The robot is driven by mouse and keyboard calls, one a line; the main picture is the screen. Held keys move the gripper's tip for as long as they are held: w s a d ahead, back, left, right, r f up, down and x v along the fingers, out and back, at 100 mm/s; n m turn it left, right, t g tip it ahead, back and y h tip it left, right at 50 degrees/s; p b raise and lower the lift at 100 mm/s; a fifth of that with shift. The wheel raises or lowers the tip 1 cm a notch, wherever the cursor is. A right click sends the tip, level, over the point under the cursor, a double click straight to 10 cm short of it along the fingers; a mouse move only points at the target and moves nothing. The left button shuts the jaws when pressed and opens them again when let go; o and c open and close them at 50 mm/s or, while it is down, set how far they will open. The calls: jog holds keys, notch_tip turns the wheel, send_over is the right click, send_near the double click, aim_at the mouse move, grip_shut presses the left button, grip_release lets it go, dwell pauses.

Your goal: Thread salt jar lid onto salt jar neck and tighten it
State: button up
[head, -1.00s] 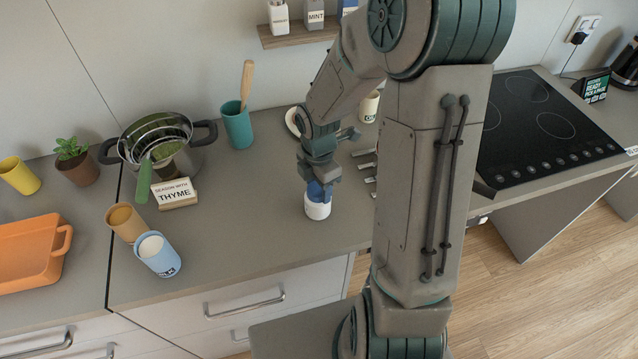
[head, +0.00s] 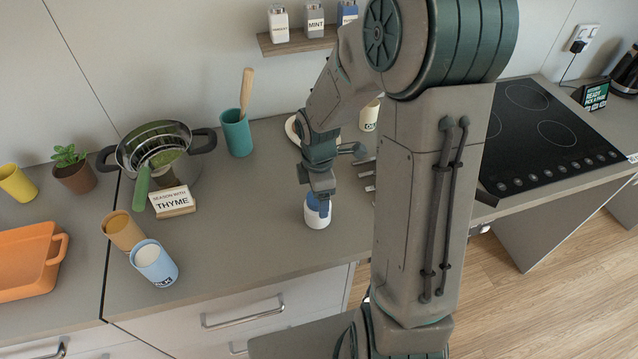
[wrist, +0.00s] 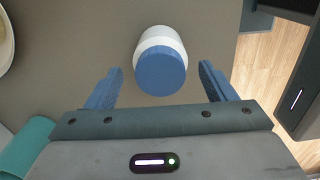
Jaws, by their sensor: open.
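The salt jar (head: 317,219) is a small white round jar standing on the counter in front of my arm. It also shows in the wrist view (wrist: 158,38), white behind its lid. The blue salt jar lid (wrist: 161,72) sits on top of the jar; I cannot tell how tightly it is threaded. My gripper (wrist: 161,88) is open, its two blue fingers to the left and right of the lid with gaps on both sides. In the head view my gripper (head: 318,205) is directly above the jar, and its fingers partly hide the lid.
A blue cup (head: 155,265), an orange-tan cup (head: 122,232) and a thyme sign (head: 172,202) stand to the left. A pot (head: 192,165) and a teal utensil holder (head: 237,133) are behind. A hob (head: 550,130) lies right. The counter just left of the jar is clear.

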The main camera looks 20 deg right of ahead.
notch_tip(320, 180, up, 14)
jog(key=b, duration=0.1)
jog(key=shift+f, duration=0.15)
jog(key=shift+c, duration=0.4)
